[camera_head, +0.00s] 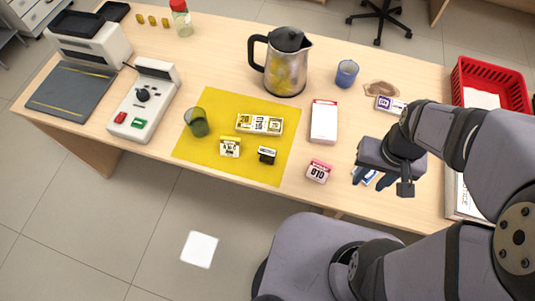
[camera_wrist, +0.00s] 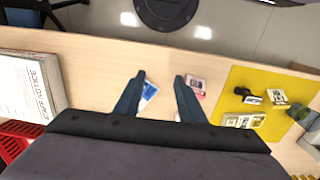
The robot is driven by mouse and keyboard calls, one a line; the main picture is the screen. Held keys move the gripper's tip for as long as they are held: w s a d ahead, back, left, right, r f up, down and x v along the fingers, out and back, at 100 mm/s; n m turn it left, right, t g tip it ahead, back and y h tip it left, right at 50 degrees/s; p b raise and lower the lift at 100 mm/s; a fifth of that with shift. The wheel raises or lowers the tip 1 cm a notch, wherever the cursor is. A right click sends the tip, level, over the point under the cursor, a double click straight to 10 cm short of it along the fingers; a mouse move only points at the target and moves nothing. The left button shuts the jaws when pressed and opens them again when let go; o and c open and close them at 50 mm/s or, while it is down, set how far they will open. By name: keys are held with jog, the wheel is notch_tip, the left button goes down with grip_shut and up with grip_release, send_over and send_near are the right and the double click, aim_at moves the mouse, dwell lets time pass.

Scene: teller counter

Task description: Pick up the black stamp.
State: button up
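The black stamp (camera_head: 267,155) is a small dark block with a white label on its front. It stands near the front edge of the yellow mat (camera_head: 210,110), right of a yellow-labelled stamp (camera_head: 230,146). In the wrist view, the black stamp (camera_wrist: 243,91) is at the right, on the mat. My gripper (camera_head: 371,180) is to the right of the mat, above the table and apart from the black stamp. In the wrist view, its two fingers (camera_wrist: 160,78) are spread, with nothing held between them. A blue stamp (camera_head: 367,176) is partly hidden below the gripper.
A pink stamp (camera_head: 319,171) stands between the gripper and the mat. A white-and-red box (camera_head: 324,121), metal kettle (camera_head: 286,65), dark glass (camera_head: 197,122) and yellow-labelled tray (camera_head: 259,123) are around the black stamp. A red basket (camera_head: 490,68) is at the right.

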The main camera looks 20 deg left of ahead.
dwell(0.4)
jog(key=o, duration=0.7)
jog(key=shift+r, duration=0.1)
